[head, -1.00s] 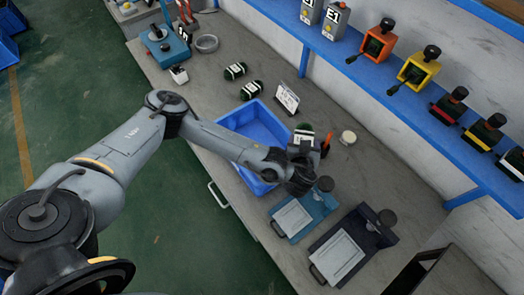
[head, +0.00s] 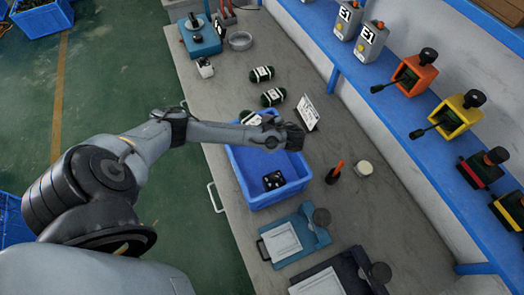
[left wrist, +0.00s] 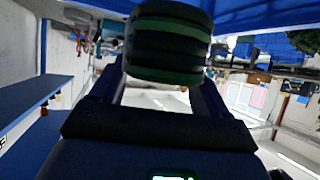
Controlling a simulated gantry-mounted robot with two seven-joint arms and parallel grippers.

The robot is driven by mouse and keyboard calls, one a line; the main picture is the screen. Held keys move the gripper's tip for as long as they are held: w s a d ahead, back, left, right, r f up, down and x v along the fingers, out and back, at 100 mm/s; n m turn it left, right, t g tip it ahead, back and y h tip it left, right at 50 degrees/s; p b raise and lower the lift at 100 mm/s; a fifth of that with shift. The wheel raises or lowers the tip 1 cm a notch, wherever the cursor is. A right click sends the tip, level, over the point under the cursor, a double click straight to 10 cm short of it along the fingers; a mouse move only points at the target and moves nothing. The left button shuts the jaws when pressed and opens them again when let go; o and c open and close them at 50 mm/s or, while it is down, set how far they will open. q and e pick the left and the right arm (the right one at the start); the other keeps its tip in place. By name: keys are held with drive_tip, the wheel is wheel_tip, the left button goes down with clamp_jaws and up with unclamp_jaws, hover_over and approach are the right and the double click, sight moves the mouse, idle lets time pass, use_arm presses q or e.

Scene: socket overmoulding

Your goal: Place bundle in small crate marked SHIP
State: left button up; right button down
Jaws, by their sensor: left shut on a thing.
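My left gripper (head: 263,120) is shut on a green and black bundle (head: 250,117) with a white label. They are over the far end of the small blue crate (head: 241,180), and my arm partly hides them. In the left wrist view, the striped bundle (left wrist: 168,42) sits between the two fingers. A small black object with white spots (head: 273,180) lies in the crate's near end. A white card (head: 310,112) stands beside the crate, its writing too small to read. My right gripper is not in view.
Two more green bundles (head: 261,74) (head: 273,97) lie on the bench behind the crate. A blue clamp fixture (head: 294,238), an orange-handled tool (head: 335,173) and a white round pot (head: 363,168) are near the crate. A blue shelf (head: 400,110) runs along the right.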

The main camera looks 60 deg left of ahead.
use_arm(q)
wheel_tip(320, 180, down, 12)
drive_tip(key=b, duration=0.7)
drive_tip(key=shift+f+b, duration=0.45)
drive_tip(key=shift+f, duration=1.55)
